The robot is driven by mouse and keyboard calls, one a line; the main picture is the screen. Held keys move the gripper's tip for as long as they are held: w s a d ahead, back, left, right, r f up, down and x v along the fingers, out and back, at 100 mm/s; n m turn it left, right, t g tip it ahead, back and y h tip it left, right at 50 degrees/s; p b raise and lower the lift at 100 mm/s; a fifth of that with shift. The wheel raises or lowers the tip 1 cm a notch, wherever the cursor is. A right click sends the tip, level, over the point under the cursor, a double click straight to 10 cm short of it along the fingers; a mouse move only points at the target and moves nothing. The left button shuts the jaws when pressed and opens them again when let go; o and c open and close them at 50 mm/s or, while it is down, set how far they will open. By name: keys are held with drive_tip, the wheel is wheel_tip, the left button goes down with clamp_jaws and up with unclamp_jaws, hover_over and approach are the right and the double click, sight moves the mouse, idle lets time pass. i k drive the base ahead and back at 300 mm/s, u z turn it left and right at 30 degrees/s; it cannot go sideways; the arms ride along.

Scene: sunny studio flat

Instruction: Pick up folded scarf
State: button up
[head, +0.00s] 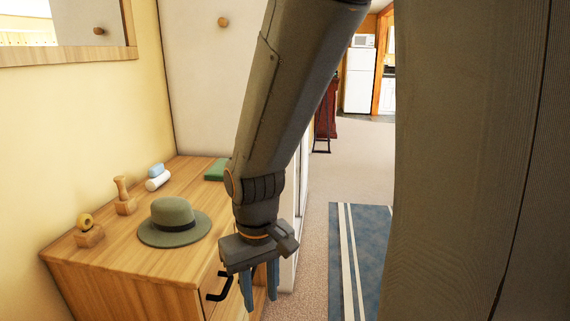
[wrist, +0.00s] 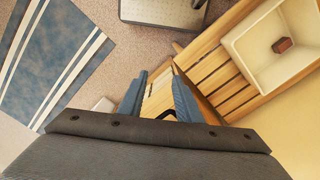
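A flat green item (head: 216,170), which looks like the folded scarf, lies on the far right part of the wooden dresser top (head: 190,186). My arm partly covers its right end. My gripper (head: 259,287) points down in front of the dresser's right side, nearer to me than the green item and apart from it. Its two blue fingers are spread with nothing held between them. In the wrist view my gripper (wrist: 160,92) is also open, over a wooden front with a dark handle. The green item does not show there.
A grey-green hat (head: 174,222) sits mid-dresser. Blue and white rolls (head: 157,179) and two small wooden stands (head: 124,197) (head: 89,234) are left of it. A striped blue rug (head: 355,250) lies right. The wrist view shows a slatted wooden piece bearing a pale tray (wrist: 248,62).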

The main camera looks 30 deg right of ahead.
sight(216, 172)
drive_tip(key=z, duration=0.3)
drive_tip(key=k, duration=0.5)
drive_tip(key=z, duration=1)
drive_tip(key=i, duration=2.75)
drive_tip(key=u, duration=2.95)
